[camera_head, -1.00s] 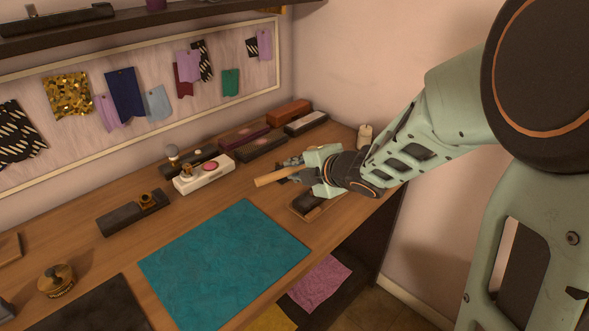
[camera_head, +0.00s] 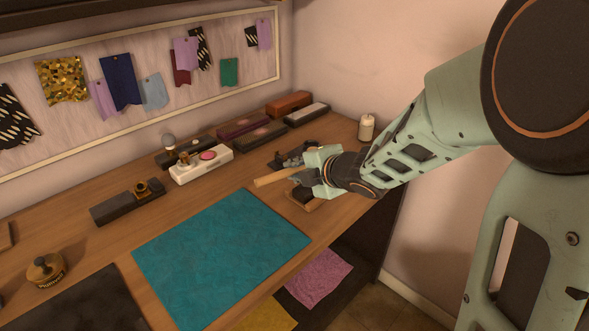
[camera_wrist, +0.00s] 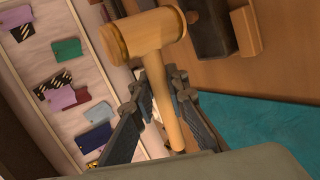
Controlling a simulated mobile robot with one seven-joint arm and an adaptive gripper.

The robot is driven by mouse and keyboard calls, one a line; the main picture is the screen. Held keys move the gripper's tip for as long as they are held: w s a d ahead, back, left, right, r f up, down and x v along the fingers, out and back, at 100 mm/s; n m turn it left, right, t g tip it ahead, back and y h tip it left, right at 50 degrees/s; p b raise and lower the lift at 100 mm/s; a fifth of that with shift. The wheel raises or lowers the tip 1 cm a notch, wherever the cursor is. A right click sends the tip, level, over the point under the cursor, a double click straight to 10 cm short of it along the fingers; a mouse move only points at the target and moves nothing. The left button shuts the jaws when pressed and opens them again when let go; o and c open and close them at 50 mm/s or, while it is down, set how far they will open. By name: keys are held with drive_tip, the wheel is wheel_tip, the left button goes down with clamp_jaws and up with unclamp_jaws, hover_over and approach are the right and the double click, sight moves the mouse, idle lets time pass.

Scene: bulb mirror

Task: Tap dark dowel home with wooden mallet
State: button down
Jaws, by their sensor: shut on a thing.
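My gripper (camera_head: 302,172) is shut on a wooden mallet above the right part of the bench. In the wrist view, the mallet's pale cylindrical head (camera_wrist: 150,33) lies beyond the fingers, and its handle (camera_wrist: 162,95) runs between them. In the head view, a pale wooden part of the mallet (camera_head: 275,179) sticks out to the left of the gripper. I cannot make out the dark dowel in either view. A dark object on a wooden base (camera_head: 312,205) lies just below the gripper, partly hidden by it.
A teal mat (camera_head: 222,245) covers the front middle. A white block with a pink disc (camera_head: 187,175) stands left of the gripper. Several long blocks line the back, and a candle (camera_head: 366,127) stands at the back right. A dark object (camera_head: 290,157) lies behind the gripper.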

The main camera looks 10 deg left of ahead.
wheel_tip(320, 180, down, 2)
drive_tip(key=shift+f+b, duration=0.15)
drive_tip(key=shift+b, duration=0.45)
wheel_tip(320, 180, up, 6)
drive_tip(key=p, duration=0.5)
drive_tip(key=shift+f, duration=0.2)
wheel_tip(320, 180, up, 4)
drive_tip(key=p, duration=0.5)
drive_tip(key=shift+f, duration=0.1)
drive_tip(key=shift+f, duration=0.1)
drive_tip(key=shift+f+b, duration=1.3)
drive_tip(key=shift+b, duration=0.25)
